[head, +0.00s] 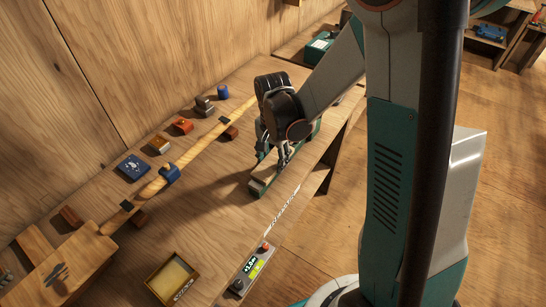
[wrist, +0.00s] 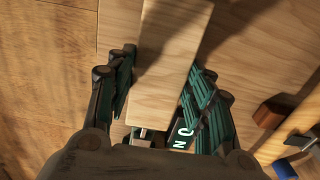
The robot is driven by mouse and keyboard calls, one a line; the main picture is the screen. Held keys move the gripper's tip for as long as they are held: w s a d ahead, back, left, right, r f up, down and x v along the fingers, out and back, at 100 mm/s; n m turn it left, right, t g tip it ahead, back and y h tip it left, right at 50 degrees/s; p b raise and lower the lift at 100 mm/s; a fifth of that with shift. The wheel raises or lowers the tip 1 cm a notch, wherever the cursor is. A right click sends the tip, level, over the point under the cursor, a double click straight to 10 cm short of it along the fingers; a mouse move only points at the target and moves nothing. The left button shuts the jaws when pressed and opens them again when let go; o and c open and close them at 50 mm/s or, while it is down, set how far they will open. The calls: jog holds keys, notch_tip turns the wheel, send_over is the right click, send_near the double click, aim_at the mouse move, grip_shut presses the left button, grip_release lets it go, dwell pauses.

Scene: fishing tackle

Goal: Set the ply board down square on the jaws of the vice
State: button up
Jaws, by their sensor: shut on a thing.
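The ply board (wrist: 168,65) is a pale flat piece. In the wrist view it lies between the two fingers of my gripper (wrist: 160,88), running from the top edge down towards the wrist, slightly tilted. My gripper is shut on it. The green vice (wrist: 180,134) with white lettering shows partly below the board in the wrist view; the board hides much of it. In the head view my gripper (head: 283,158) points down over the vice (head: 262,184) near the bench's right edge, and the arm hides most of the board. I cannot tell whether the board touches the jaws.
A long pale rod (head: 190,153) lies along the bench to the left, with small blocks and a blue box (head: 134,167) beyond it. A shallow tray (head: 160,286) and a small device with a green display (head: 249,268) are nearer. Bare bench lies between rod and vice.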

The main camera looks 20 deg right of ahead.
aim_at(273, 161)
jog(key=shift+f+b, duration=0.3)
jog(key=shift+f, duration=0.15)
jog(key=o, duration=1.2)
jog(key=shift+r, duration=0.1)
notch_tip(273, 161, up, 12)
jog(key=shift+f, duration=0.1)
